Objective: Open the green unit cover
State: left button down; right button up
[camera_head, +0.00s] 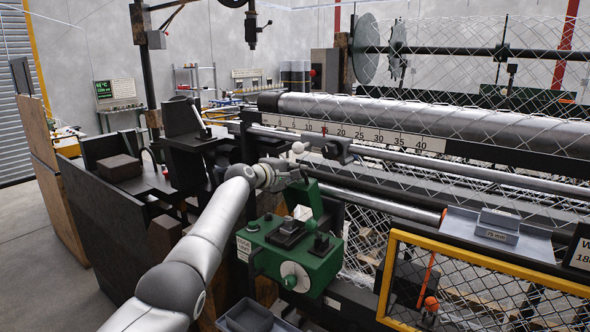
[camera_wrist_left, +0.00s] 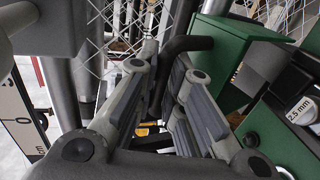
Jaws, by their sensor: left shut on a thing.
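The green unit (camera_head: 300,258) stands at the centre of the head view, with a white dial on its front and dark blocks on top. A green panel (camera_head: 306,196), seemingly its cover, stands up at its back. My left gripper (camera_head: 290,174) is beside the panel's top. In the left wrist view, the fingers of my left gripper (camera_wrist_left: 168,78) are shut around a dark bent bar (camera_wrist_left: 186,44), seemingly a handle. Green casing (camera_wrist_left: 232,48) lies just right of the fingers. My right gripper is out of view.
A scale bar (camera_head: 365,137) and steel rollers run behind the gripper. A yellow-framed mesh guard (camera_head: 480,262) stands at the right. A grey tray (camera_head: 250,318) is below the unit. A dark panel (camera_head: 105,225) stands at the left.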

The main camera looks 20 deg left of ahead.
pick_arm(q)
jog(key=shift+w+a+r, duration=0.2)
jog(key=shift+w+a, duration=0.05)
dwell(0.4)
jog(key=c, duration=1.5)
grip_release()
jog(key=shift+s, duration=0.2)
jog(key=shift+f, duration=0.2)
jog(key=shift+a, duration=0.1)
jog(key=v, duration=1.2)
jog(key=shift+s+d+r, duration=0.1)
jog(key=shift+d+r, duration=0.15)
jog(key=shift+r, duration=0.2)
